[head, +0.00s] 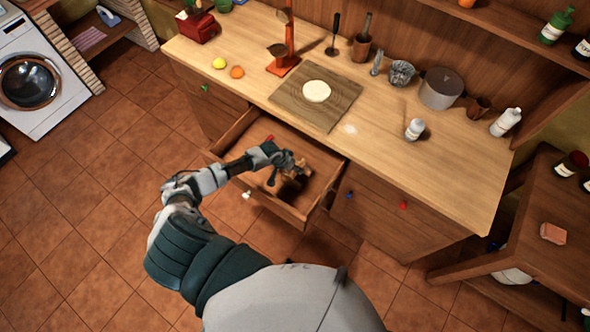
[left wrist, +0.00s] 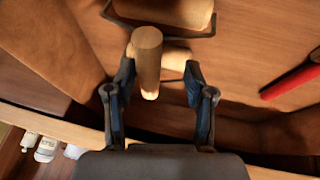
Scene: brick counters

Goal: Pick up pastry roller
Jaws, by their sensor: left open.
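The drawer (head: 232,138) under the counter is pulled open. My left gripper (head: 292,165) reaches down into it. In the left wrist view the gripper (left wrist: 160,70) is open, with one finger on each side. A light wooden cylinder (left wrist: 147,52), which looks like a handle of the pastry roller, stands out between the fingers, nearer the left one. Another wooden piece lies crosswise behind it. I cannot tell whether a finger touches the wood. In the head view a wooden item (head: 318,163) shows beside the gripper, partly hidden by it. My right gripper is not in view.
A red-handled item (left wrist: 292,80) lies in the drawer to the right, and a dark-framed wooden piece (left wrist: 170,10) lies at the top. The counter above holds a dough board (head: 340,112), a pot (head: 441,88) and bottles. The floor before the drawer is clear.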

